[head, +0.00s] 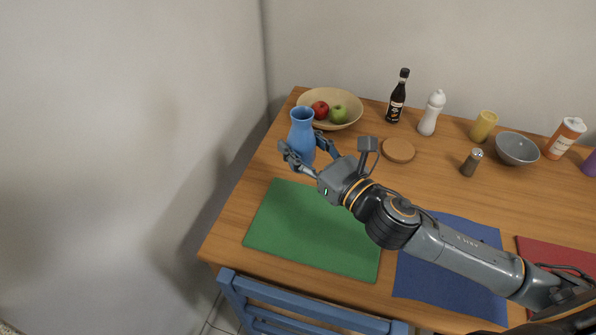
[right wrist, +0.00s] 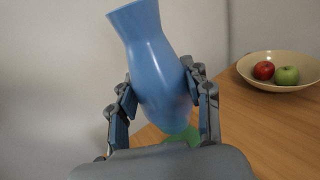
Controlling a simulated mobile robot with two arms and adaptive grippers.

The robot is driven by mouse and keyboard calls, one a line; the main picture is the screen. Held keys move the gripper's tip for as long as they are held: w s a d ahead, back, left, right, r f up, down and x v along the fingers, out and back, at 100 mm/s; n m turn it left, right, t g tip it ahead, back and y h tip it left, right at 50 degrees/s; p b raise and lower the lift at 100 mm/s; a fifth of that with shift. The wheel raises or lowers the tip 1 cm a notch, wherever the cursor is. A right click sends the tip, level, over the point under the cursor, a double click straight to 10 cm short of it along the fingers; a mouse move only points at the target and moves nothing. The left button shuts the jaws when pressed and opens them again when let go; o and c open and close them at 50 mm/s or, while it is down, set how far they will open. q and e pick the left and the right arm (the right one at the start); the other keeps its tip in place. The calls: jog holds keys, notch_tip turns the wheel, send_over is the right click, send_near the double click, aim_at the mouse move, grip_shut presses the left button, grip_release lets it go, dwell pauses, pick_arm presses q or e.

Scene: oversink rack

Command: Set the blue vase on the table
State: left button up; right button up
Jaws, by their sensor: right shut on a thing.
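The blue vase (head: 302,130) is in my right gripper (head: 305,158), over the far left part of the wooden table (head: 262,178). In the right wrist view the vase (right wrist: 158,65) stands between the two fingers of the gripper (right wrist: 163,105), which are shut on its body from both sides. It looks slightly tilted in that view. Its lower end is partly hidden, and I cannot tell whether it touches the table. My left gripper is not in view.
A bowl (head: 356,100) with a red apple (head: 320,109) and a green apple (head: 338,114) stands just behind the vase. A green mat (head: 310,235) lies in front. A dark bottle (head: 397,97), a white bottle (head: 431,114) and a round coaster (head: 398,150) are to the right. A blue chair (head: 300,315) is at the near edge.

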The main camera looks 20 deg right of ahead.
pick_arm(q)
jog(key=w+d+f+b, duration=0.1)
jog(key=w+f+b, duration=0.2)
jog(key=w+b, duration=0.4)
pick_arm(e)
jog(key=w+d+f+y+b, duration=0.1)
jog(key=w+f, duration=0.3)
jog(key=w, duration=0.1)
jog(key=w+d+f+n+g+b, duration=0.1)
jog(key=w+d+f, duration=0.1)
jog(key=w+f, duration=0.2)
jog(key=w+d+f+n+g+y+b, duration=0.1)
jog(key=w+d+f, duration=0.1)
jog(key=w+f, duration=0.2)
jog(key=shift+w+d+f+y, duration=0.15)
jog(key=shift+w+f, duration=0.05)
jog(key=shift+w, duration=0.75)
jog(key=shift+w+d+f+y, duration=0.1)
jog(key=shift+w+f+y, duration=0.05)
jog(key=shift+w, duration=0.8)
notch_tip(320, 180, down, 3)
jog(key=shift+f+b, duration=0.1)
jog(key=shift+b, duration=0.25)
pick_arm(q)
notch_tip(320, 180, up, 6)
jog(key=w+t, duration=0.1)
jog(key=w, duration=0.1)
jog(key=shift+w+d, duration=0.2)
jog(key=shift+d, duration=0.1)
